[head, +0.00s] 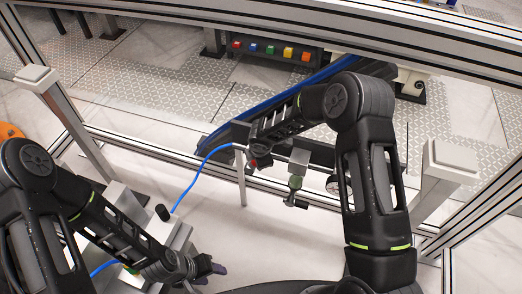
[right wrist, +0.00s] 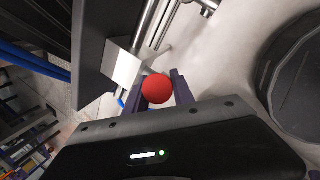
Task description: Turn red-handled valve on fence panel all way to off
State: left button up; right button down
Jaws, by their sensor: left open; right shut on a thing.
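The red valve handle shows as a round red knob (right wrist: 155,88) in the right wrist view. It sits between the two dark fingers of my right gripper (right wrist: 162,94), which is shut on it. In the head view a small red spot (head: 253,163) shows just below the end of my right forearm, which hides most of the valve and gripper. A pale metal block (right wrist: 124,66) and pipes lie just beyond the knob. My left gripper (head: 212,269) is open and empty, low in the head view, away from the valve.
A blue hose (head: 195,172) curves from the valve area down to a grey box (head: 177,243) near my left arm. Fittings (head: 296,183) hang right of the valve. A fence rail (head: 150,150) crosses behind. Coloured buttons (head: 270,50) stand beyond it.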

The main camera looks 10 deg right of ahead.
jog(key=shift+w+a+r+g+h, duration=0.3)
jog(key=shift+w+a+r+h, duration=0.05)
jog(key=shift+a+r+h, duration=0.1)
jog(key=shift+w+a+f+n+g+h+b, duration=0.3)
jog(key=shift+a+g+h, duration=0.1)
jog(key=shift+h, duration=0.25)
jog(key=shift+w+a+g+h+b, duration=0.2)
jog(key=shift+a+g+h+b, duration=0.15)
jog(key=shift+h+b, duration=0.65)
pick_arm(q)
jog(key=shift+f+b, duration=0.6)
jog(key=shift+f, duration=0.65)
pick_arm(e)
jog(key=shift+a+r+g, duration=0.1)
jog(key=shift+r+g, duration=0.1)
jog(key=shift+g, duration=0.15)
jog(key=c, duration=1.1)
grip_release()
jog(key=shift+o, duration=0.2)
jog(key=shift+r, duration=0.1)
